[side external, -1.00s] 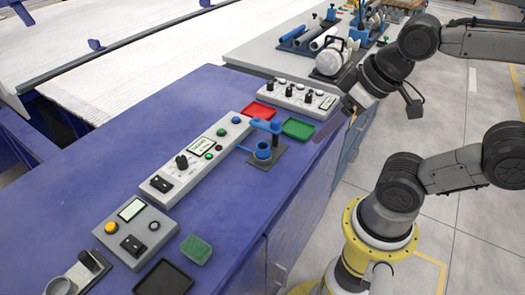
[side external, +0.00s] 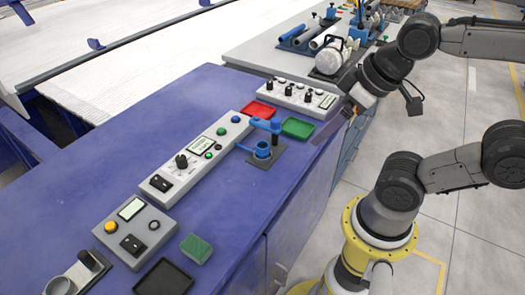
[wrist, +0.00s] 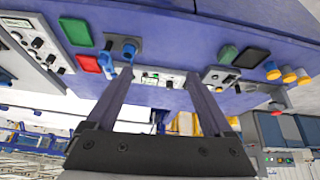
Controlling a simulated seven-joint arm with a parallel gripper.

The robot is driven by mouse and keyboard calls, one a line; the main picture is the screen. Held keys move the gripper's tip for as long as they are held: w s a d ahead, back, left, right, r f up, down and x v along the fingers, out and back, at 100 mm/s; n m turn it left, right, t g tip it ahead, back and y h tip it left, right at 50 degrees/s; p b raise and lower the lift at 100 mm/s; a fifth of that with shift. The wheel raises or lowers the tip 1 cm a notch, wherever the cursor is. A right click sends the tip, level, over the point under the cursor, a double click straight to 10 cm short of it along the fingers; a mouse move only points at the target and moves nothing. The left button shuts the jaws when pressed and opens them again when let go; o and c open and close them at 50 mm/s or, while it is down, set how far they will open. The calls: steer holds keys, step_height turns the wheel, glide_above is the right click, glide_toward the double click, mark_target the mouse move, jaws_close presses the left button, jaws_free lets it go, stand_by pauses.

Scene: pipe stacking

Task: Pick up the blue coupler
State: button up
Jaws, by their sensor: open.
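A red tray (side external: 258,110) and a green tray (side external: 298,128) lie near the blue piece. Grey control boxes (side external: 196,158) line the bench. A green block (side external: 196,248) and a black tray (side external: 164,279) lie at the front. Pipes and a white round item (side external: 329,61) occupy the grey table behind.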

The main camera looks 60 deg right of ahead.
steer(key=w+r+n, duration=0.4)
steer(key=w+n, duration=0.1)
steer(key=n, duration=0.3)
steer(key=n+g, duration=0.6)
glide_above(262, 145)
steer(key=f, duration=2)
steer(key=shift+s+a+f, duration=0.1)
steer(key=shift+s+a, duration=0.1)
steer(key=shift+s, duration=0.2)
steer(key=shift+w+d+f, duration=0.1)
steer(key=shift+w+f, duration=0.1)
steer(key=shift+f, duration=1.35)
steer(key=shift+w+d+f, duration=0.1)
steer(key=shift+w+f, duration=0.05)
steer(key=shift+f, duration=1.35)
jaws_close()
steer(key=shift+r, duration=0.15)
